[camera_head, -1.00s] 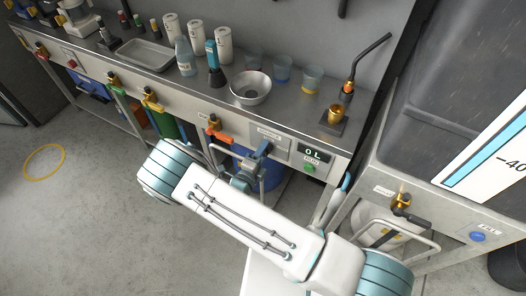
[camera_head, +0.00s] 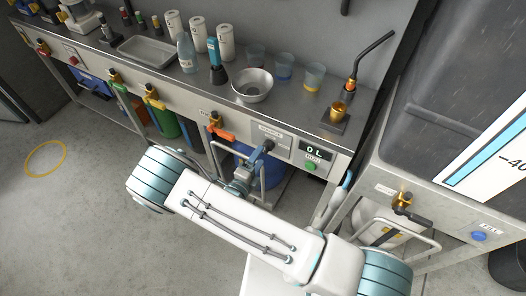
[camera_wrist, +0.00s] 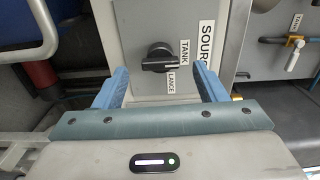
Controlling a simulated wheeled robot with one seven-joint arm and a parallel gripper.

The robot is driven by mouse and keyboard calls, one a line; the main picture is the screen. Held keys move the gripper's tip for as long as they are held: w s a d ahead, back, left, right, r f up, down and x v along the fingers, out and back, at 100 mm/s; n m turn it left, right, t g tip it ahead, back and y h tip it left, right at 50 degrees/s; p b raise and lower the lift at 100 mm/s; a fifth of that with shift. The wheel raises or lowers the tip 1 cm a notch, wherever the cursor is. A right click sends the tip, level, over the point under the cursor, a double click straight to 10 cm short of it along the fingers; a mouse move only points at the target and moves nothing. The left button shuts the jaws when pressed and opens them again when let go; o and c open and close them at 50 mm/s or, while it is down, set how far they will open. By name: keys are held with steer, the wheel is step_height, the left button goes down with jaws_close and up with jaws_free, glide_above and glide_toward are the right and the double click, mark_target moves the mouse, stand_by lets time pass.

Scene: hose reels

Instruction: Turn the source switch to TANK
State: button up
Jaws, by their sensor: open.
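The source switch is a black rotary knob (camera_wrist: 160,58) on a grey panel plate in the wrist view. It carries a white pointer line. I cannot tell for certain which label the pointer marks. My gripper (camera_wrist: 161,72) is open, with one blue finger on each side of the knob in the picture. Contact is not visible.
Right of the plate are a display reading 0 L (camera_head: 315,150) and a green button (camera_head: 312,166). An orange-handled valve (camera_head: 218,128) is to its left. A blue drum (camera_head: 272,172) stands under the bench. A metal bowl (camera_head: 252,85) and cups sit above.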

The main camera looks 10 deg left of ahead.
steer(key=v, duration=0.9)
steer(key=w+d+r+m+g+h+p, duration=0.3)
steer(key=d+r+m+g+h, duration=0.2)
steer(key=d+r+m+g, duration=1.3)
steer(key=s+d+r+m+t+y+p, duration=0.1)
steer(key=s+d+r+m+y, duration=0.1)
steer(key=r+m, duration=0.4)
steer(key=s+d+r+m+t+y+p, duration=0.1)
steer(key=s+d+r+m+y, duration=0.2)
steer(key=m, duration=1.3)
steer(key=s+d+r+m+t+y+p, duration=0.1)
steer(key=d+r+m+y, duration=0.4)
steer(key=r+m, duration=0.5)
steer(key=shift+s+d+r+m+t+y+p, duration=0.3)
steer(key=shift+s+d+r+m+p, duration=0.25)
steer(key=shift+s, duration=0.6)
steer(key=shift+a+r, duration=0.1)
